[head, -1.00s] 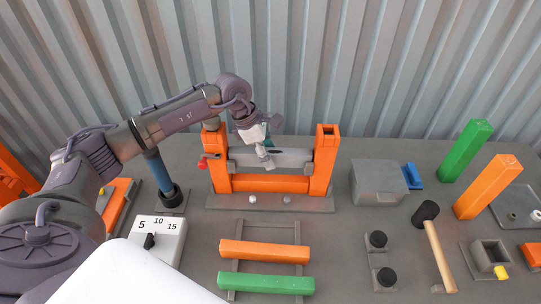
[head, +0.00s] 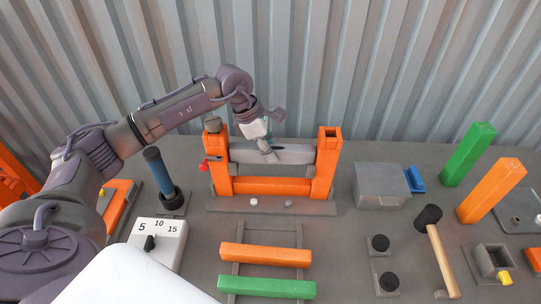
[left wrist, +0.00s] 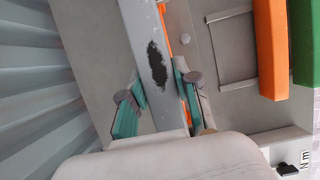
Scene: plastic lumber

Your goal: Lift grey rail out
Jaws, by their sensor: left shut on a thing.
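The grey rail (head: 296,153) lies across between the two orange posts, the left one (head: 217,170) and the right one (head: 327,165), above a lower orange rail (head: 270,185). My left gripper (head: 268,154) comes down on the grey rail near its middle and is shut on it. In the left wrist view the grey rail (left wrist: 143,25), with a dark worn patch, runs between the teal finger pads of the gripper (left wrist: 158,100). The rail's ends are close to the posts; whether they still sit in slots I cannot tell. My right gripper is not in view.
A red knob (head: 204,166) sits on the left post. In front, an orange bar (head: 265,255) and a green bar (head: 265,288) lie on a grey rack. A grey box (head: 380,187) and a mallet (head: 440,255) stand to the right. The corrugated wall (head: 330,60) is close behind.

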